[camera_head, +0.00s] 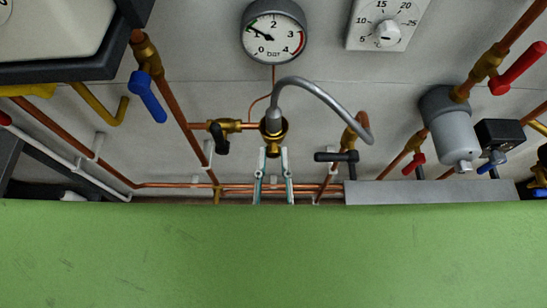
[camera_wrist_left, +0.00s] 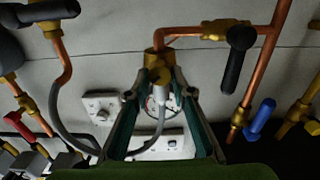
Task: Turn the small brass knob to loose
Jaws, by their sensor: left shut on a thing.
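The small brass knob (camera_wrist_left: 160,77) shows in the wrist view between and just beyond my left fingertips. It sits on a brass fitting, which in the head view (camera_head: 273,128) hangs under the pressure gauge with a grey hose at its top. My left gripper (camera_head: 273,151) reaches up to the lower end of this fitting. In the wrist view its two fingers (camera_wrist_left: 160,96) are shut on the knob from both sides. The fingertips hide part of the grip, and I cannot tell how far the knob is turned. My right gripper is not in view.
A grey hose (camera_head: 335,90) arches to the right of the fitting. A black-handled valve (camera_head: 219,138) is close on the left, another black handle (camera_head: 337,156) on the right. The gauge (camera_head: 274,31) is above. A broad green surface (camera_head: 270,255) fills the lower head view.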

